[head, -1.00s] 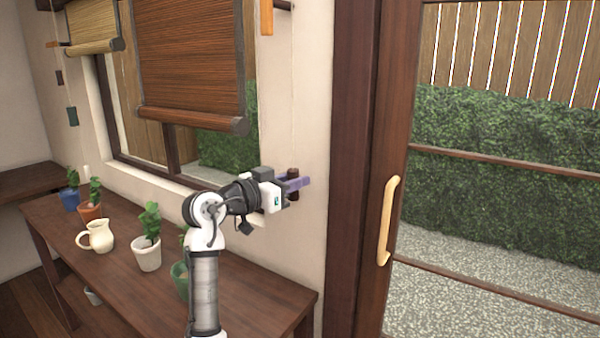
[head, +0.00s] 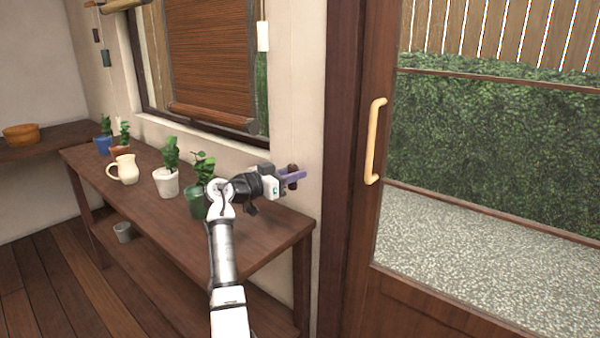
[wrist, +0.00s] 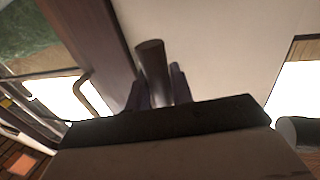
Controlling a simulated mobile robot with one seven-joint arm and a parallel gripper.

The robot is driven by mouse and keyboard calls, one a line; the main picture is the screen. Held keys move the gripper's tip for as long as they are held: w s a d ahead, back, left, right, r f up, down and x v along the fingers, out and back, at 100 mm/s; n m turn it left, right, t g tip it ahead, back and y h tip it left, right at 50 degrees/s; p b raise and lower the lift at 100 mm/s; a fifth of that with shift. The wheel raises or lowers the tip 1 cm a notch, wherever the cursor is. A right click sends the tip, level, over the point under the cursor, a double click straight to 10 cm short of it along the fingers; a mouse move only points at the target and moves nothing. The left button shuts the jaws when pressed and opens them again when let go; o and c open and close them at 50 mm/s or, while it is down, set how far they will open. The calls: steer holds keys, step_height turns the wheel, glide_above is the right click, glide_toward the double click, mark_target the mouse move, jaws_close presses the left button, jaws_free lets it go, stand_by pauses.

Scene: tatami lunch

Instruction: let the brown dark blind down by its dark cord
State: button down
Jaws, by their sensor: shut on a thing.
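The brown dark blind (head: 212,60) hangs in front of the window. Its bottom rail is a short way above the sill, tilted in the picture. My gripper (head: 292,178) is beside the wall to the right of the window, near the table's back right corner. It is shut on the dark knob (head: 293,168) at the cord's lower end. A thin, faint cord (head: 292,110) runs up the wall above it. In the wrist view the dark knob (wrist: 153,70) stands between the purple fingers (wrist: 158,92).
A wooden table (head: 255,222) with several potted plants and a cream jug (head: 123,169) stands under the window. A white tag (head: 262,36) hangs right of the blind. A lighter blind (head: 118,5) shows at top left. The door handle (head: 375,140) is to the right.

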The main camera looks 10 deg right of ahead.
steer(key=shift+f, duration=0.5)
steer(key=c, duration=1.3)
jaws_free()
steer(key=shift+o, duration=0.2)
steer(key=b+v, duration=0.1)
steer(key=v, duration=1.3)
steer(key=shift+b, duration=0.4)
